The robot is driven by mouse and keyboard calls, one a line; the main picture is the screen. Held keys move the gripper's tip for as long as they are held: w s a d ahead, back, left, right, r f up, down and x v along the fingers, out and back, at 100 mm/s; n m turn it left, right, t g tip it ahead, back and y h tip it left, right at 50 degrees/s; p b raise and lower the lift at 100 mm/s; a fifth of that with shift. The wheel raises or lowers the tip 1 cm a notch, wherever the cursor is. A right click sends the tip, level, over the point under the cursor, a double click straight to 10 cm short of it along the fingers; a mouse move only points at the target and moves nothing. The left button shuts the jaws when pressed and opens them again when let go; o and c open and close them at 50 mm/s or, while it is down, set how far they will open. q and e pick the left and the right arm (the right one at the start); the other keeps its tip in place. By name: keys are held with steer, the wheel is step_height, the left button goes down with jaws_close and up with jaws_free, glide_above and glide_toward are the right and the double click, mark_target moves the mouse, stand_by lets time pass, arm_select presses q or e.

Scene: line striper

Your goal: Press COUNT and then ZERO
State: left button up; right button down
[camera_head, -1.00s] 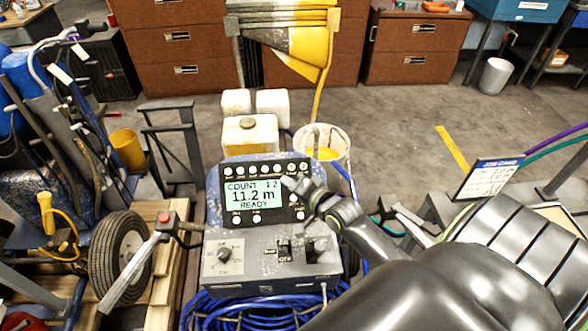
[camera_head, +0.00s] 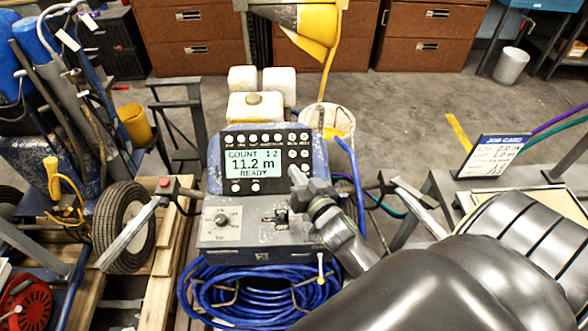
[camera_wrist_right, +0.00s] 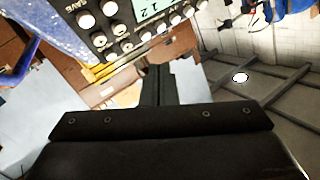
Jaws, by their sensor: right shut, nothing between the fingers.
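The line striper's control panel (camera_head: 226,143) stands upright in the middle of the head view. Its screen (camera_head: 253,164) reads COUNT 12, 11.2 m, READY. My left gripper is out of view.
A grey box with a dial (camera_head: 221,218) and switches sits below the panel, above coiled blue hose (camera_head: 250,290). A handle with a red button (camera_head: 164,183) stands left. A job card (camera_head: 494,155) stands right. White containers (camera_head: 255,107) are behind.

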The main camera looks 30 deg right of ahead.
steer(key=w+f+b, duration=0.1)
steer(key=b, duration=0.1)
steer(key=w+d+f+b, duration=0.1)
steer(key=f+b, duration=0.1)
steer(key=w+d+f+b, duration=0.1)
steer(key=w+f+b, duration=0.1)
steer(key=shift+d+f, duration=0.15)
steer(key=shift+d, duration=0.1)
steer(key=shift+w+d+f+b, duration=0.4)
steer(key=shift+w+f+b, duration=0.1)
steer(key=shift+w+b, duration=0.2)
stand_by(1.6)
steer(key=shift+w+d+f+b, duration=0.15)
steer(key=shift+f+b, duration=0.15)
steer(key=shift+b, duration=0.15)
